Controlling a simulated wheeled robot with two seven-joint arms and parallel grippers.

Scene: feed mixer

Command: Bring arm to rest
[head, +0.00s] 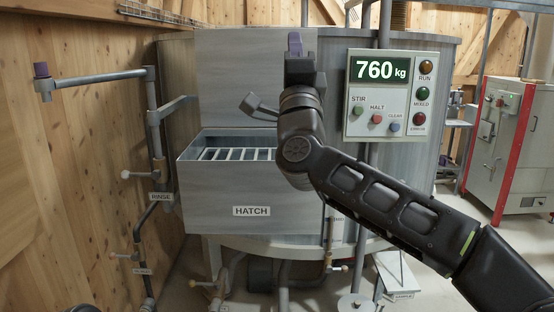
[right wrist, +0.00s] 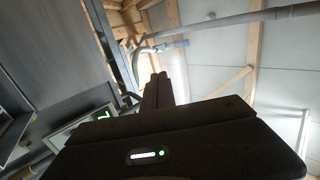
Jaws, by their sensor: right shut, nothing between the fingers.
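My right arm (head: 395,205) comes in from the lower right, bends at the elbow and points up in front of the mixer. My right gripper (head: 296,45) is raised in front of the upright hatch lid, left of the control panel. In the right wrist view its fingers (right wrist: 158,90) are together and point up, with nothing between them. My left gripper is not seen.
The mixer's hatch box (head: 237,211) stands open, with a grate inside and its lid (head: 240,75) upright behind. The control panel (head: 390,95) reads 760 kg, right of my gripper. Pipes (head: 155,140) with valves run at left. A red-edged cabinet (head: 503,140) stands at right.

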